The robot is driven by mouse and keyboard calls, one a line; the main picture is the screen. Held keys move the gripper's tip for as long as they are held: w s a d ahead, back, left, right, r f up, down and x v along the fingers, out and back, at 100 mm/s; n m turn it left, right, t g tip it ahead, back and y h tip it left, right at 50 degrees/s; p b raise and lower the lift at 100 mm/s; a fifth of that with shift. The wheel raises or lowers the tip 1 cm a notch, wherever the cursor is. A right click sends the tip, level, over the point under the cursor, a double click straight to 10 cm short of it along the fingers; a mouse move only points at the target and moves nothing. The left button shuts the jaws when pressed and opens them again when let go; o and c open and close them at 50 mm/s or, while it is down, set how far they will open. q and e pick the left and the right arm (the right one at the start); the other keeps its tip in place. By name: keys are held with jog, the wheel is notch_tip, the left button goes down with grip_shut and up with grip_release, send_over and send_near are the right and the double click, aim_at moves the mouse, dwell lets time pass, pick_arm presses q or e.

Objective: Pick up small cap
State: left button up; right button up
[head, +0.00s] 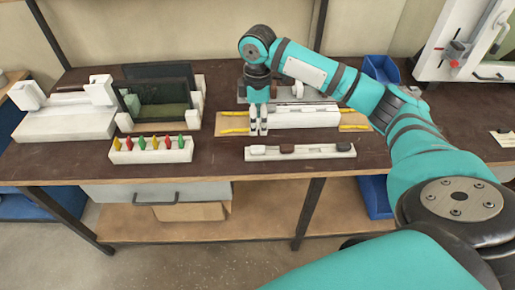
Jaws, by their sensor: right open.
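My right gripper (259,132) points straight down at the left end of the white profile clamp fixture (305,117). Its two fingers are apart, with a narrow gap between them, and I see nothing held. A long white tray (315,154) lies in front of the fixture, near the table's front edge. The tray holds a small pale piece (258,150), a dark brown piece (287,149) and a small dark piece (343,146) at its right end. I cannot tell which of these is the small cap. My left gripper is out of view.
Yellow strips (235,113) lie on a tan board beside the fixture. A white rack of red, yellow and green pieces (150,155) stands left of the tray. Dark framed panels (160,95) stand behind it. A blue bin (380,68) is at the back.

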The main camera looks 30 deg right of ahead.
send_over(258, 147)
jog(key=f, duration=0.6)
jog(key=shift+s+a+p, duration=0.15)
jog(key=shift+s+p, duration=0.05)
jog(key=shift+p, duration=0.15)
notch_tip(258, 147, down, 4)
jog(key=shift+w+f+p, duration=0.1)
jog(key=shift+f+p, duration=0.05)
jog(key=shift+p, duration=0.5)
jog(key=shift+f, duration=0.5)
jog(key=c, duration=0.8)
